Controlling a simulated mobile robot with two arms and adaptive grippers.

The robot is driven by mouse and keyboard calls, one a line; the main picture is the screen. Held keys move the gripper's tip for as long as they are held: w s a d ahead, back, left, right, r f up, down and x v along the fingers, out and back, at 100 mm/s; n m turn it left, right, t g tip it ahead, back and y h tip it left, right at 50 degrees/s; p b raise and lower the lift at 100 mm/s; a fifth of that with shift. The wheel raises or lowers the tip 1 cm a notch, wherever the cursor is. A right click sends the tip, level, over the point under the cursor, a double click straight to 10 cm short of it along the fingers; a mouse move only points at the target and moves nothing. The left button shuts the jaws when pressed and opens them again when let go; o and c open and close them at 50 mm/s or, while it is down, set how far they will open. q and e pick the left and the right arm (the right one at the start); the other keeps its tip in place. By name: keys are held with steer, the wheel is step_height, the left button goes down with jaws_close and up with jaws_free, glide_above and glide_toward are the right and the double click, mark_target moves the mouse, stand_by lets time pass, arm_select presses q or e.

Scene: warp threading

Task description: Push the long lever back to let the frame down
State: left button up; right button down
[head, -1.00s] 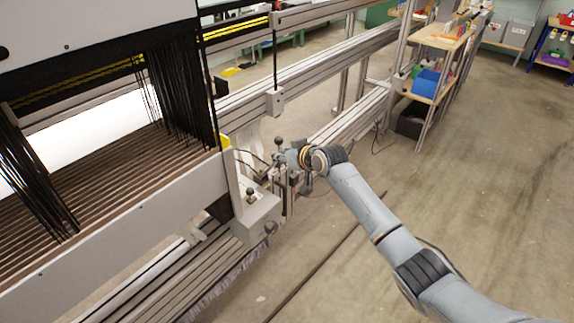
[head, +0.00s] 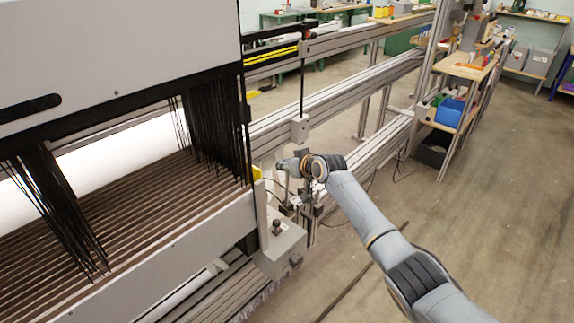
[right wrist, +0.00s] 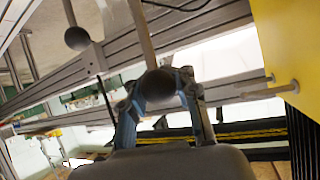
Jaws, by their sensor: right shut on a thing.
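My right gripper (head: 287,165) is at the lever unit beside the loom. In the right wrist view its fingers (right wrist: 160,95) are closed around the dark ball knob (right wrist: 157,84) of a lever, whose grey rod (right wrist: 143,35) runs up in that picture. In the head view the gripper covers the knob, and a thin stem (head: 288,187) shows below it. The white frame panel (head: 110,60) with black hanging cords (head: 210,120) stands at the left. My left gripper is not in view.
A second ball knob (right wrist: 77,38) is close beside the held lever. A grey box (head: 280,250) with a small knob sits below my gripper. Metal rails (head: 345,100) run behind it. A shelf cart (head: 465,95) stands farther back; the floor at right is clear.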

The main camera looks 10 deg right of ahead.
steer(key=shift+a+r, duration=0.3)
steer(key=shift+a, duration=0.05)
steer(key=c, duration=1.1)
jaws_free()
steer(key=shift+o, duration=0.6)
steer(key=shift+s+r, duration=0.1)
steer(key=shift+d+f, duration=0.15)
steer(key=shift+f, duration=0.1)
steer(key=v, duration=1.2)
steer(key=shift+s, duration=0.1)
